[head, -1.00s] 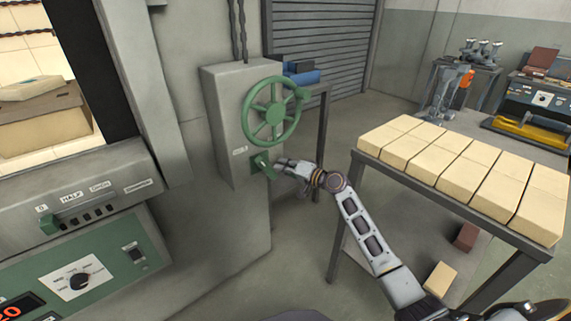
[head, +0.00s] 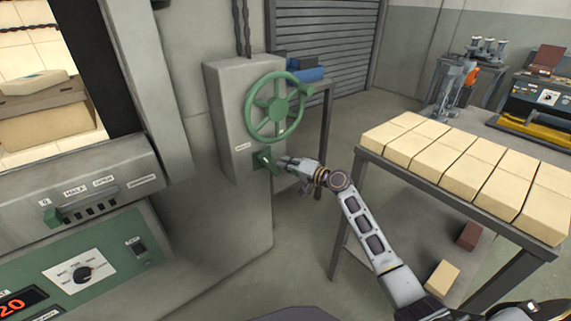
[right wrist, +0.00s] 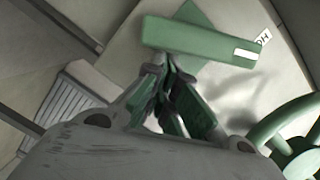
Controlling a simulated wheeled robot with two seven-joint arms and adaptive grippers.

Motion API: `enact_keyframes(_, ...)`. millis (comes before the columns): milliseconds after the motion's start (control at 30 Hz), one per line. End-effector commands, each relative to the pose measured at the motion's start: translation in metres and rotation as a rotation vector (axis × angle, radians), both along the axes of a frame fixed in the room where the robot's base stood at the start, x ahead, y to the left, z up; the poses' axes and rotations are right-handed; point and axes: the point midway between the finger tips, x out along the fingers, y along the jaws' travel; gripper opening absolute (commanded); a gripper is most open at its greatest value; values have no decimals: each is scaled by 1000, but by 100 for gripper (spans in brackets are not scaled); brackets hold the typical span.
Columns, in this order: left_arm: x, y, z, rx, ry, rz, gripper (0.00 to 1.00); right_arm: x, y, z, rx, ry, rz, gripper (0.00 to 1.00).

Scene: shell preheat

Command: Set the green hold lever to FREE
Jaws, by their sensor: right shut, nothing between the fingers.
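The green hold lever (head: 262,161) is on the grey box below the green handwheel (head: 275,106). In the right wrist view the lever (right wrist: 203,42) is a green bar with a white mark near one end, next to a partly hidden label (right wrist: 263,38). My right gripper (head: 279,162) is shut and empty, close to the lever on its right. In the right wrist view its fingertips (right wrist: 167,73) are just beside the bar; I cannot tell if they touch it. The lever's setting cannot be read. My left gripper is not in view.
The grey box (head: 222,95) carries the wheel close above my right gripper. A table with pale blocks (head: 465,165) stands to the right of my right arm. A control panel with a green slider (head: 54,216) is at the left. Open floor (head: 300,235) lies between.

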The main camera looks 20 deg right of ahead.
Motion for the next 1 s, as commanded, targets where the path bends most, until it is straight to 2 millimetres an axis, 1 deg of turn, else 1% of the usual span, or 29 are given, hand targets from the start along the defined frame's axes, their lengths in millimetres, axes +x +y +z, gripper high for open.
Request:
enact_keyframes(133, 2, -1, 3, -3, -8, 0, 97, 0, 0, -2, 22, 8, 0, 0)
enact_keyframes(467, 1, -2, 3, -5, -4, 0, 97, -1, 1, -6, 79, 30, 1, 0)
enact_keyframes(667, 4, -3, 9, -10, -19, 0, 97, -1, 2, -10, 134, 52, 1, 0)
enact_keyframes(867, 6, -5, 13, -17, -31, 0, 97, -2, 5, -19, 247, 93, 2, 0)
enact_keyframes(1000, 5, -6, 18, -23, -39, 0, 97, -3, 8, -25, 366, 136, 2, 0)
